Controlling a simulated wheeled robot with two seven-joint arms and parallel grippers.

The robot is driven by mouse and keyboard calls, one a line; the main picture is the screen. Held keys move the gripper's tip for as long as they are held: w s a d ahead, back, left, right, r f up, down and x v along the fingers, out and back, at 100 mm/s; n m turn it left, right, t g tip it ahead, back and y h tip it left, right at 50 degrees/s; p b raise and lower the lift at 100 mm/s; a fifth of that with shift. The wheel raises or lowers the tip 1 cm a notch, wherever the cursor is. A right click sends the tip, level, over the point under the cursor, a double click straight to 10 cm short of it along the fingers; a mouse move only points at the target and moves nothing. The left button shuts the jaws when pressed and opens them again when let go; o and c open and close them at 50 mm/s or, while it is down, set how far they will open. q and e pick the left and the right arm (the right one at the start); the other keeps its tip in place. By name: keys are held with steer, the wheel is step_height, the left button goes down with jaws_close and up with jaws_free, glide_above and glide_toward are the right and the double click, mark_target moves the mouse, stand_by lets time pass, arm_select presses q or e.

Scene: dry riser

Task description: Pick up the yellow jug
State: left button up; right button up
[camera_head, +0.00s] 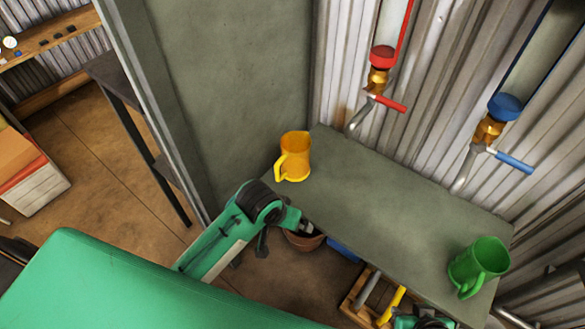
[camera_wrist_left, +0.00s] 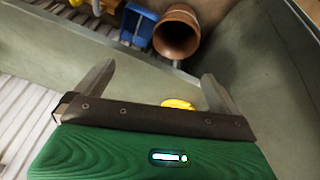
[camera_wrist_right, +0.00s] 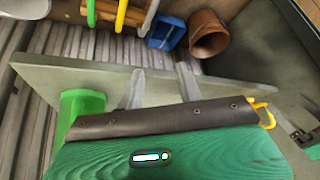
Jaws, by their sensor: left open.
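The yellow jug (camera_head: 294,158) stands upright on the far left end of the grey table (camera_head: 400,195), its handle toward the lower left. In the left wrist view only a small piece of the yellow jug (camera_wrist_left: 177,104) shows above the gripper body. My left gripper (camera_wrist_left: 158,70) is open with nothing between its fingers; in the head view my left arm ends just in front of the jug, its fingers not clear. My right gripper (camera_wrist_right: 160,68) has its fingers apart and empty. In the head view it is mostly cut off at the bottom edge, near the green jug (camera_head: 479,266).
Red (camera_head: 384,103) and blue (camera_head: 513,160) taps stick out from the corrugated wall behind the table. A terracotta pot (camera_wrist_right: 208,35), a blue object (camera_wrist_right: 166,33) and a wooden crate (camera_head: 357,300) lie below the table. A grey panel (camera_head: 230,90) stands left of the yellow jug.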

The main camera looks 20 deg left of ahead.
arm_select(q)
steer(key=w+a+r+n+y+b, duration=0.1)
steer(key=w+r+n+y, duration=0.1)
steer(key=w+r, duration=0.6)
steer(key=w+a+r+n+y, duration=0.1)
steer(key=w+a+r+n, duration=0.1)
steer(key=w+r, duration=0.55)
steer(key=b, duration=0.3)
glide_toward(296, 150)
steer(key=s+f, duration=0.1)
steer(key=s, duration=0.1)
arm_select(e)
steer(key=w+a+r+t+y, duration=0.3)
steer(key=a+r+t+y, duration=0.25)
steer(key=a+t, duration=0.4)
arm_select(q)
steer(key=x, duration=0.1)
steer(key=b+x, duration=0.1)
steer(key=x, duration=0.1)
steer(key=shift+w+d+f+b, duration=0.15)
steer(key=shift+d+f+b, duration=0.15)
steer(key=shift+f, duration=0.1)
steer(key=c, duration=1)
arm_select(e)
step_height(296, 150, up, 6)
steer(key=w+t, duration=0.2)
steer(key=w, duration=0.1)
steer(key=shift+d+r, duration=0.2)
steer(key=shift+r, duration=0.05)
